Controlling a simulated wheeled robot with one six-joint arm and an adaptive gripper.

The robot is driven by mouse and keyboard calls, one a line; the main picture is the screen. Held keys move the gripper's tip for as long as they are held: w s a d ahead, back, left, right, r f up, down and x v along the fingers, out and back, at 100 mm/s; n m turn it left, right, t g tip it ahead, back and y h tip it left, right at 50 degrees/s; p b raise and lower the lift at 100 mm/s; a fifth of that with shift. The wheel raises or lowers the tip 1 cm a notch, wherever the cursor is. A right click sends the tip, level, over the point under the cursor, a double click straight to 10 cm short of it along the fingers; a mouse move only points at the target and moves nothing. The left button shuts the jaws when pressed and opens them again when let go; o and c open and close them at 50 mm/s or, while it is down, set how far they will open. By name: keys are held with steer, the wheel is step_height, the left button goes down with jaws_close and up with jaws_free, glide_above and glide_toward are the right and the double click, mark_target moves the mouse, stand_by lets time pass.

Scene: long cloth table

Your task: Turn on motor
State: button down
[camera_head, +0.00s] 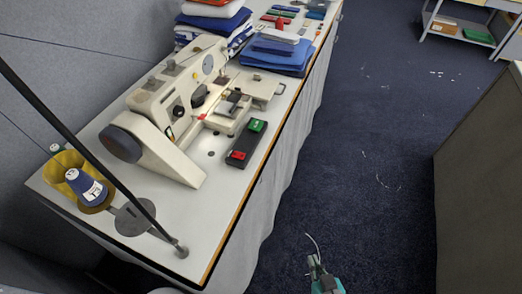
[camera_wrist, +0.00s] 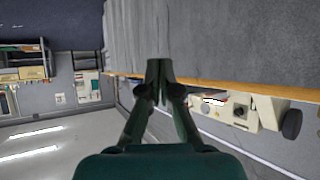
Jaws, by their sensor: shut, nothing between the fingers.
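The sewing machine (camera_head: 165,120) is cream-white and stands on the long table (camera_head: 215,225). Beside its right side is a black switch box (camera_head: 249,142) with a green button (camera_head: 257,125) at the far end and a red button (camera_head: 238,155) at the near end. My gripper (camera_head: 314,262) is low in the head view, right of the table's edge and well apart from the switch box. In the wrist view my gripper (camera_wrist: 159,68) has its fingers together and empty. The sewing machine also shows sideways there (camera_wrist: 235,112); I cannot make out the switch box buttons in it.
Folded blue cloth (camera_head: 275,55) and a cloth stack (camera_head: 212,18) lie at the table's far part. A yellow holder (camera_head: 63,164) with blue thread spools (camera_head: 85,186) and a thin dark pole (camera_head: 95,160) stand at the near left. The carpet (camera_head: 345,150) right of the table is open.

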steer(key=w+a+r+n+g+y, duration=0.25)
steer(key=w+a, duration=0.25)
steer(key=w, duration=0.5)
steer(key=w+a+r+n+g+y, duration=0.1)
steer(key=w+a+r+n+g, duration=0.25)
steer(key=w, duration=0.65)
steer(key=w+a+r+n+g, duration=0.1)
steer(key=w+a+r+n, duration=0.2)
steer(key=r, duration=0.6)
steer(key=w+a+r+n+g+y, duration=0.1)
steer(key=w+a+r, duration=0.3)
steer(key=r, duration=0.5)
steer(key=shift+w+n+g, duration=0.3)
steer(key=shift+w+n, duration=0.05)
steer(key=shift+n, duration=0.55)
steer(key=shift+a, duration=0.15)
glide_above(240, 155)
steer(key=d, duration=0.1)
steer(key=f, duration=0.8)
steer(key=shift+s+d+f, duration=0.1)
steer(key=shift+s+d, duration=0.1)
steer(key=shift+s, duration=0.15)
steer(key=shift+d+f, duration=0.15)
steer(key=shift+f, duration=0.4)
steer(key=shift+d+f, duration=0.15)
steer(key=shift+f, duration=1.1)
